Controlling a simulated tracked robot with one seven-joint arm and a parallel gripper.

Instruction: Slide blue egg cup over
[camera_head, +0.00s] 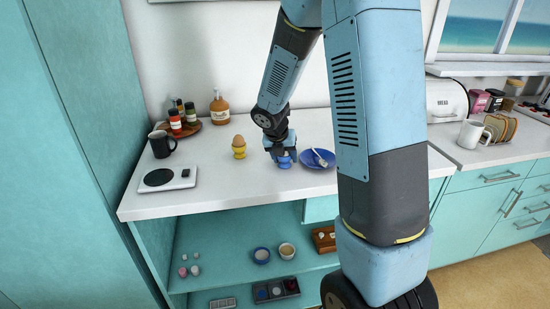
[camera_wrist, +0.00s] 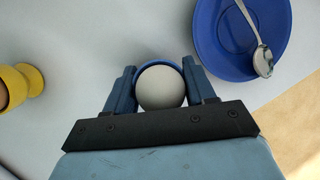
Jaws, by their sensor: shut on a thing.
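The blue egg cup (camera_head: 285,162) stands on the white counter with my gripper (camera_head: 281,152) around it. In the wrist view, my gripper (camera_wrist: 161,92) is shut on the blue egg cup (camera_wrist: 159,67), one finger on each side. A white egg (camera_wrist: 160,88) sits in the cup and hides most of it; only the blue rim shows. A blue plate (camera_head: 317,158) with a spoon (camera_wrist: 262,60) on it lies just to the right, apart from the cup.
A yellow egg cup (camera_head: 239,153) with a brown egg stands to the left. Further left are a hotplate (camera_head: 168,178), a black mug (camera_head: 161,144) and a wooden tray with bottles (camera_head: 184,130). The counter's front edge is close. Bare counter lies between the two cups.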

